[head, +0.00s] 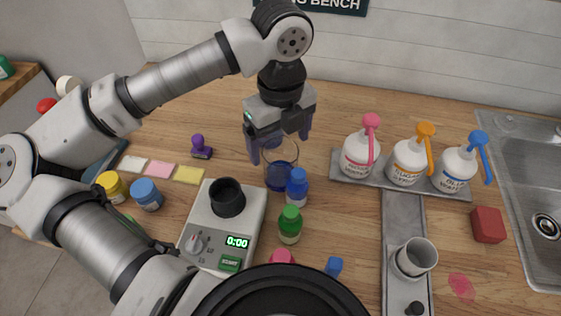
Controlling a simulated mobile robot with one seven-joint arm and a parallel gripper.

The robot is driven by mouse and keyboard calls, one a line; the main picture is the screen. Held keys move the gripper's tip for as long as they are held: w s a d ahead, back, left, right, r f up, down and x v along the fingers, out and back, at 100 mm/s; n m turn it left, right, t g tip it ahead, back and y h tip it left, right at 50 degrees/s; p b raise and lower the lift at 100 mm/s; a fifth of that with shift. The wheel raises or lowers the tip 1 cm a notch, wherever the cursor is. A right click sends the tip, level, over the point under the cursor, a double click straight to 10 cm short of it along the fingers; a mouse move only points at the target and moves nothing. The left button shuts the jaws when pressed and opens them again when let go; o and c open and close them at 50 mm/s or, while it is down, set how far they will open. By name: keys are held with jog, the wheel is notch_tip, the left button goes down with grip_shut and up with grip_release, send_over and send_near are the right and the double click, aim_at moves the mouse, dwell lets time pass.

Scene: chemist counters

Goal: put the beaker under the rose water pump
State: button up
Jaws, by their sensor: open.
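A clear glass beaker (281,172) with blue in its lower part stands on the wooden counter left of the pump bottles. My gripper (279,146) is open above it, pointing down, with a finger at either side of its rim; whether they touch the glass cannot be told. A white bottle with a pink pump (361,153) stands leftmost on a grey tray (340,173); its small label is hard to read, but the pink fits rose water. Orange (409,162) and blue (456,169) pump bottles stand right of it.
Blue (297,188) and green (290,225) bottles stand close in front of the beaker. A scale (250,212) with a black cup is left. A grey cup (416,258) stands on a grey strip. A red block (487,225) and sink (530,185) are right.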

aim_at(279, 150)
jog(key=shift+w+a+f+p, duration=0.1)
jog(key=shift+f+p, duration=0.2)
jog(key=shift+f, duration=1.3)
jog(key=c, duration=1.6)
jog(key=shift+r, duration=0.15)
jog(key=shift+r+b, duration=0.8)
jog(key=shift+r, duration=13)
